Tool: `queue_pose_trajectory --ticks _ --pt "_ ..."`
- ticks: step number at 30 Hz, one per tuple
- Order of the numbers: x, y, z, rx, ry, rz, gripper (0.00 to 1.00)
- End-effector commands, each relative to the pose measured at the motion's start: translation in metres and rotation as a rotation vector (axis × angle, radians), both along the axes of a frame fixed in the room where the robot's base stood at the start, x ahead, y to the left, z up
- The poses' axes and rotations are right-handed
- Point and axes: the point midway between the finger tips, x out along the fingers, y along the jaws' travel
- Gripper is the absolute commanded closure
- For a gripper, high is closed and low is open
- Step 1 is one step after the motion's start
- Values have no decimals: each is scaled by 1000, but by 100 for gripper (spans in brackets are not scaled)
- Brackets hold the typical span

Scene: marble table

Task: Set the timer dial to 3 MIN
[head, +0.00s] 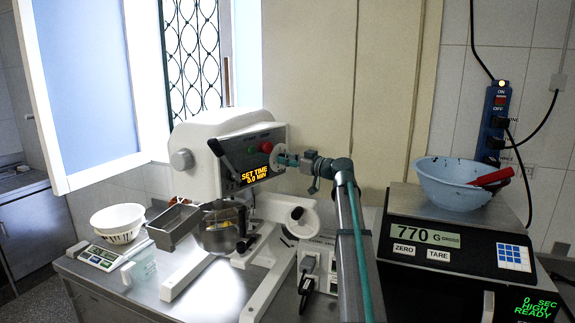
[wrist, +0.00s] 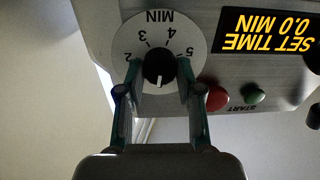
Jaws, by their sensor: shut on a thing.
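The timer dial (wrist: 160,68) is a black knob with a white pointer line on a round white plate marked MIN with numbers including 2 to 5. It appears upside down in the wrist view. The pointer line lies on the lower side of the knob in that picture, away from the numbers. The display (wrist: 265,30) reads SET TIME 0.0 MIN; it also shows in the head view (head: 255,176). My gripper (wrist: 160,76) is shut on the knob, one finger on each side. In the head view, my gripper (head: 287,160) reaches the machine's panel and hides most of the dial.
A red button (wrist: 215,98) and a green START button (wrist: 253,94) sit close beside the right finger. The white machine (head: 215,135) has a steel bowl (head: 220,238) below. A scale reading 770 g (head: 440,237) carries a blue bowl (head: 450,185) at right.

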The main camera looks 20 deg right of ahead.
Motion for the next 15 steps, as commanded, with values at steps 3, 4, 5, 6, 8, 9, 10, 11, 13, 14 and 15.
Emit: queue_pose_trajectory --ticks 3,4,5,6,8,9,10,11,13,14,15 --pt "1 -1 -6 83 38 0 99" --pt "1 -1 -6 107 48 0 99" --pt "1 -1 -6 131 60 0 99" --pt "1 -1 -6 166 76 1 99" --pt "1 -1 -5 216 100 0 99" --pt "1 -1 -5 251 116 1 99" --pt "1 -1 -5 277 129 1 99" --pt "1 -1 -5 302 141 1 99" --pt "1 -1 -5 363 170 1 99" --pt "1 -1 -5 388 182 1 99" --pt "1 -1 -5 423 198 0 99"
